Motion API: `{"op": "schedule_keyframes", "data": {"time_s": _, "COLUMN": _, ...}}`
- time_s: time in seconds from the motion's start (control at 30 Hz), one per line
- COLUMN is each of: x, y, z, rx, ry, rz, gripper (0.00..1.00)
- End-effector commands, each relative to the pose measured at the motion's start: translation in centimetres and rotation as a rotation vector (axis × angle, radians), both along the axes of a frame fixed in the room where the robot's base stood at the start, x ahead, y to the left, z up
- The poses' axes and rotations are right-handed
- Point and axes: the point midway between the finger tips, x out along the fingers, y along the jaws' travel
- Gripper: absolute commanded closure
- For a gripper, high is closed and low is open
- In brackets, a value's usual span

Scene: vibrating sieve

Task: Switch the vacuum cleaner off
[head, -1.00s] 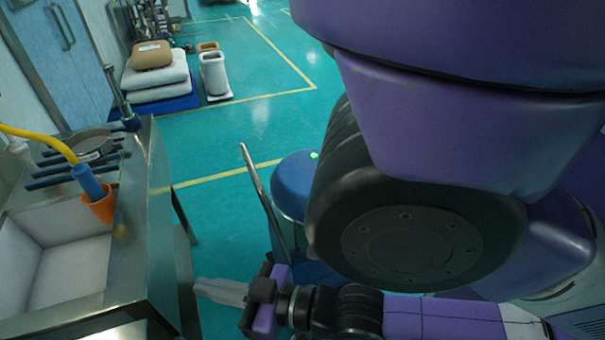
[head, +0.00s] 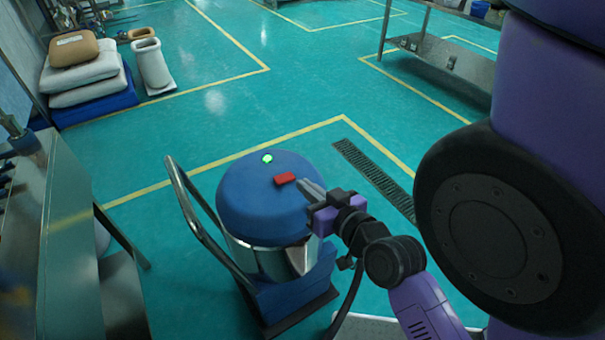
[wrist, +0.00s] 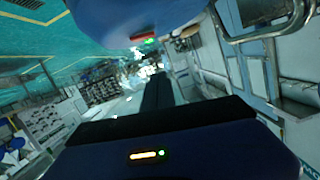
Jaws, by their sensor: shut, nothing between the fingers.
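The vacuum cleaner has a domed blue lid (head: 243,205) on a steel drum and stands on the floor in the middle of the head view. A red switch (head: 285,180) sits on top of the lid, with a lit green lamp (head: 267,158) to its upper left. My gripper (head: 303,185) is shut and empty, its fingertips just right of the red switch; I cannot tell whether they touch the lid. In the wrist view, the blue lid (wrist: 115,22) fills the top, with the green and red spots near its lower edge, beyond my fingers (wrist: 157,92).
The vacuum's metal push handle (head: 190,215) rises on its left side. A steel sink counter (head: 70,230) stands at the left.

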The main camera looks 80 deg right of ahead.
Motion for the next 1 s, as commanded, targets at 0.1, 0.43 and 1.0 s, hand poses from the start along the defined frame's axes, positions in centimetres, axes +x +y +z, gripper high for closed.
{"op": "schedule_keyframes", "data": {"time_s": 0.1, "x": 0.1, "y": 0.1, "z": -0.2, "rx": -0.003, "ry": 0.013, "rz": 0.008, "gripper": 1.00}}
{"op": "schedule_keyframes", "data": {"time_s": 0.43, "x": 0.2, "y": 0.0, "z": -0.2, "rx": -0.004, "ry": 0.014, "rz": 0.007, "gripper": 1.00}}
{"op": "schedule_keyframes", "data": {"time_s": 1.0, "x": 5.3, "y": -5.4, "z": -1.8, "rx": -0.006, "ry": 0.012, "rz": 0.006, "gripper": 1.00}}
